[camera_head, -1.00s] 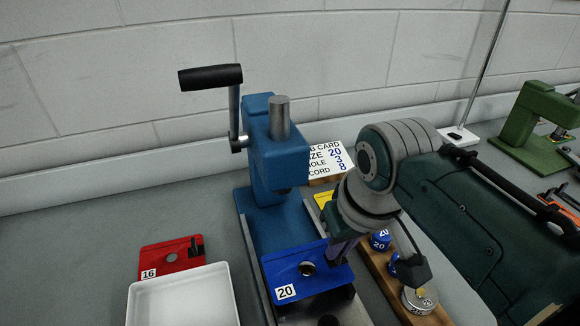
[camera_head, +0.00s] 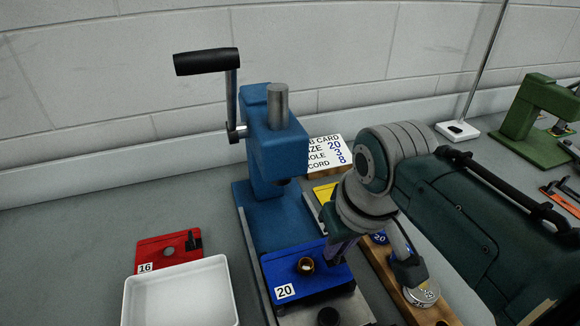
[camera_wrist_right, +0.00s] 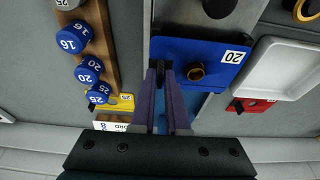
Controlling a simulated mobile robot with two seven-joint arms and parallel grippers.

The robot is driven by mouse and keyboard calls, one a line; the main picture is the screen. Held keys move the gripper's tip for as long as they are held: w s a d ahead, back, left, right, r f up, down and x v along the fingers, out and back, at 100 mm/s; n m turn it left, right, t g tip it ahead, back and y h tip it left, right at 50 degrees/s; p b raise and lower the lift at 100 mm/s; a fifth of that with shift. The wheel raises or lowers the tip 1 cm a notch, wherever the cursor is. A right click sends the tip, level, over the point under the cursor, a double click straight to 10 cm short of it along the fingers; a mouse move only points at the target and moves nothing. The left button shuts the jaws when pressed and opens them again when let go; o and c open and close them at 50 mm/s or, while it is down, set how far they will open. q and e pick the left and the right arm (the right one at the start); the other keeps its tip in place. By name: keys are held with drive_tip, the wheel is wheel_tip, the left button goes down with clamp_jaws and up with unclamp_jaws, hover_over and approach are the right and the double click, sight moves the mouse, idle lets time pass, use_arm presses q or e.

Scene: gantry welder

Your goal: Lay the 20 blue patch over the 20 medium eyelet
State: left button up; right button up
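The blue patch marked 20 (camera_head: 285,276) lies flat and low on the blue press's base (camera_head: 342,303). A brass eyelet (camera_head: 306,265) shows inside its hole, and it also shows in the right wrist view (camera_wrist_right: 196,71). My right gripper (camera_wrist_right: 166,72) is at the patch's edge, with its purple fingers close together around the patch's black tab. The patch also shows in the right wrist view (camera_wrist_right: 190,50). The eyelet's size mark is not visible. My left gripper is not in view.
The blue press (camera_head: 275,145) with its lever stands behind the patch. A white tray (camera_head: 180,295) and red patch marked 16 (camera_head: 165,250) are at left. A wooden rack (camera_wrist_right: 95,45) of blue-topped pieces and a yellow patch (camera_wrist_right: 122,103) are beside my right arm.

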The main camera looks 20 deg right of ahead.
drive_tip(key=o, duration=0.4)
drive_tip(key=shift+r, duration=0.1)
drive_tip(key=p+v, duration=0.3)
drive_tip(key=v, duration=0.6)
drive_tip(key=s+d+r+n, duration=0.1)
drive_tip(key=s+r, duration=0.1)
drive_tip(key=s, duration=0.7)
drive_tip(key=s+d+r+n, duration=0.1)
drive_tip(key=s+r, duration=0.1)
drive_tip(key=s, duration=0.7)
wheel_tip(320, 180, up, 34)
drive_tip(key=p, duration=3.4)
drive_tip(key=shift+w, duration=0.15)
